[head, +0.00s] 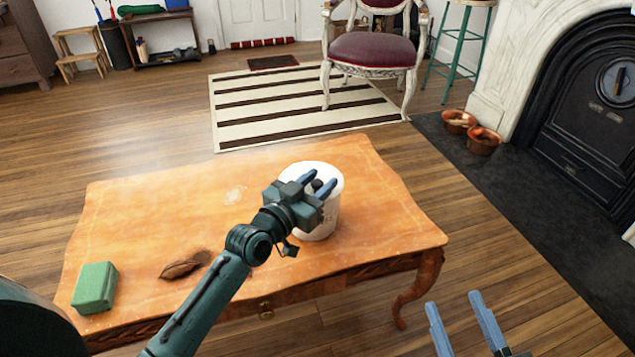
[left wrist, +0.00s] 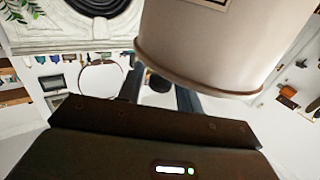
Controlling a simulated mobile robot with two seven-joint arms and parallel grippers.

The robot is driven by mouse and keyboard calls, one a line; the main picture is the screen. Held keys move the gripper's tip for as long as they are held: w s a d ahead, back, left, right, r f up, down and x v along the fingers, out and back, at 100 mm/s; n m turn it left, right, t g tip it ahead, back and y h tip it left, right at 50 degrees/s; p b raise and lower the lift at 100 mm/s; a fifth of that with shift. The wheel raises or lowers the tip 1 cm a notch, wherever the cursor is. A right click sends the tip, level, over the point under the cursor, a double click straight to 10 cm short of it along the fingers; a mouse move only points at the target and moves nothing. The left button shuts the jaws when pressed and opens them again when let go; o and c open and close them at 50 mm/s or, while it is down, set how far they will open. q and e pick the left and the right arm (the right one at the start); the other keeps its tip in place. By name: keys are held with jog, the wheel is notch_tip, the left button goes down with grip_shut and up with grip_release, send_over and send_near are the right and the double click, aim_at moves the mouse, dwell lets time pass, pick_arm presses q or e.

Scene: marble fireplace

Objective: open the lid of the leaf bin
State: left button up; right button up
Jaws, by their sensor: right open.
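The leaf bin (head: 325,226) is a white round bin standing upright on the orange wooden table, near its right part. A small dark knob (head: 317,184) shows over its top. My left gripper (head: 319,182) reaches over the top of the bin, with its blue fingers apart on either side of the knob. In the left wrist view, the pale bin wall with a brown rim (left wrist: 205,45) fills the upper right, and a dark round knob (left wrist: 160,83) shows between the fingers. My forearm and gripper hide part of the lid. My right gripper (head: 453,300) is open and empty, low in front of the table's right side.
The wooden table (head: 140,215) also bears a green block (head: 95,288) and a brown dried leaf (head: 186,266). A red chair (head: 372,50) stands behind on a striped rug (head: 285,108). Copper pots (head: 482,140) sit by the fireplace (head: 590,90) at right.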

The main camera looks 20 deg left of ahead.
pick_arm(q)
grip_shut()
dwell(0.3)
